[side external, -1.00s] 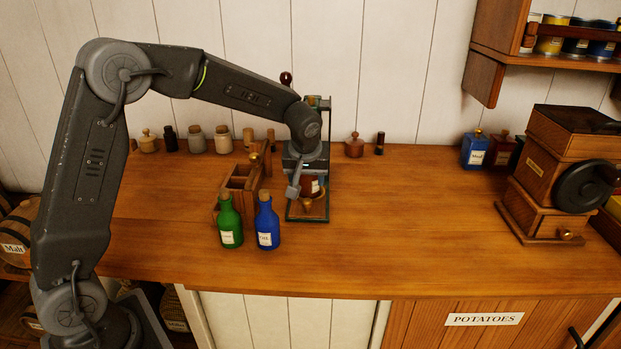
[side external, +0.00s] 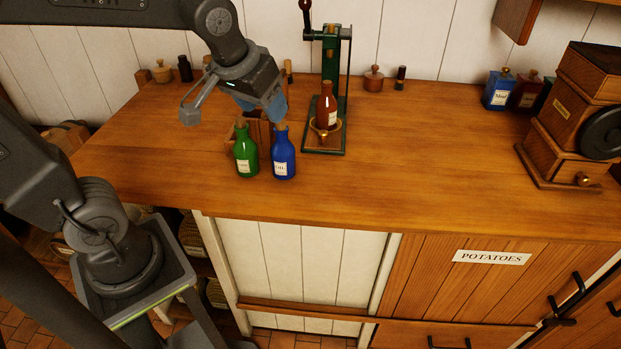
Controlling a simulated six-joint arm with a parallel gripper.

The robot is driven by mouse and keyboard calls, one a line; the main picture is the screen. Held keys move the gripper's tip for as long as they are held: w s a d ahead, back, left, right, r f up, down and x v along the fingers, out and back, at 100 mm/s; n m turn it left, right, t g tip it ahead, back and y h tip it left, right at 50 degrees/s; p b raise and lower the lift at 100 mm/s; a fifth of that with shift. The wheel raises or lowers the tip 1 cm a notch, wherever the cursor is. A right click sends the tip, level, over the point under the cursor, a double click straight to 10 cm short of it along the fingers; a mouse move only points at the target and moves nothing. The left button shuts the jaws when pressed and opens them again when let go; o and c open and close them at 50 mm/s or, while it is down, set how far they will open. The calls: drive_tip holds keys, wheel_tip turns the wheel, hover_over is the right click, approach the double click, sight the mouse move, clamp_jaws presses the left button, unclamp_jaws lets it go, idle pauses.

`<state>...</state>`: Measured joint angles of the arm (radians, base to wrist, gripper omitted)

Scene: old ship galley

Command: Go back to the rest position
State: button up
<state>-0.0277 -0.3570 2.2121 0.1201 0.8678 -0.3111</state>
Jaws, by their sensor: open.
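My gripper (side external: 232,108) is open and empty, raised above the left part of the wooden counter (side external: 420,165). Its grey finger is on the left and a bluish finger on the right. A brown bottle (side external: 327,108) with a pale label stands upright on the base of a green-framed press (side external: 345,75), to the right of my gripper and apart from it. A green bottle (side external: 246,155) and a blue bottle (side external: 284,160) stand upright side by side below my gripper in the picture. My gripper and these bottles partly hide a wooden rack (side external: 262,132).
Small jars, including a tan one (side external: 162,72), line the back left. A reddish pot (side external: 373,79) and a dark shaker (side external: 401,77) stand behind, right of the press. Blue and red canisters and a wooden grinder (side external: 570,120) are at the right. The counter's middle right is clear.

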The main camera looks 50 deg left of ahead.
drive_tip(key=s+d+f+m+h, duration=0.1)
drive_tip(key=s+d+m, duration=0.1)
drive_tip(key=s, duration=0.7)
drive_tip(key=shift+s+d+f+m+t, duration=0.15)
drive_tip(key=shift+s+d+m+t, duration=0.2)
drive_tip(key=shift+m, duration=0.25)
